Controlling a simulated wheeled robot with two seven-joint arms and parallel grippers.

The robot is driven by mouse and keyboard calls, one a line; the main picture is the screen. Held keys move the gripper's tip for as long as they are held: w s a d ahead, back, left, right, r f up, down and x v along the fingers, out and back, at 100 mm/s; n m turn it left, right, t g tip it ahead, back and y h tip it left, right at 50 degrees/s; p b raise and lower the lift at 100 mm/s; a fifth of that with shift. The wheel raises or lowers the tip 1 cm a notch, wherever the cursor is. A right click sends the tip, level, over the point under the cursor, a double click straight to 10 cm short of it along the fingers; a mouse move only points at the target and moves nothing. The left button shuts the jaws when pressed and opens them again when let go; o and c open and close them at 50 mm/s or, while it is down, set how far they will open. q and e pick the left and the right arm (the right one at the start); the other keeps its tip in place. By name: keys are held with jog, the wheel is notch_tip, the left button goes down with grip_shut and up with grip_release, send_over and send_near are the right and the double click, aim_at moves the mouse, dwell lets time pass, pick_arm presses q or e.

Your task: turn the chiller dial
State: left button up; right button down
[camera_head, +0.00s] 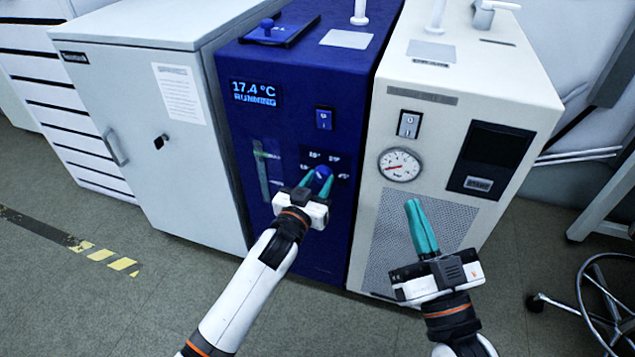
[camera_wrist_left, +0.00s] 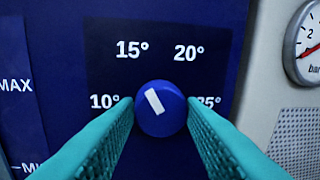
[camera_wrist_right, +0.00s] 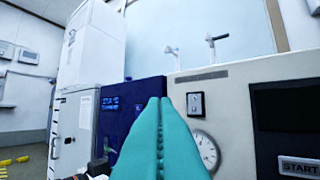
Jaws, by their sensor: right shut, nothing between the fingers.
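The chiller dial (camera_wrist_left: 160,108) is a round blue knob with a white mark, on the dark panel of the blue chiller (camera_head: 238,140). In the left wrist view the mark leans to the upper left, toward the space between 10° and 15°. My left gripper (camera_head: 316,182) has its two teal fingers on either side of the dial, close to its edges; I cannot tell whether they touch it. The chiller display (camera_head: 254,94) reads 17.4 °C, RUNNING. My right gripper (camera_head: 413,204) is shut and empty in front of the beige unit, away from the dial.
The beige unit (camera_head: 462,90) with a pressure gauge (camera_head: 399,165) stands right of the chiller. A grey cabinet (camera_head: 180,160) stands on its left. A wheeled chair base (camera_head: 600,300) is at the lower right. Open floor (camera_head: 60,290) lies at the lower left.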

pick_arm(q)
jog(key=shift+c, duration=0.8)
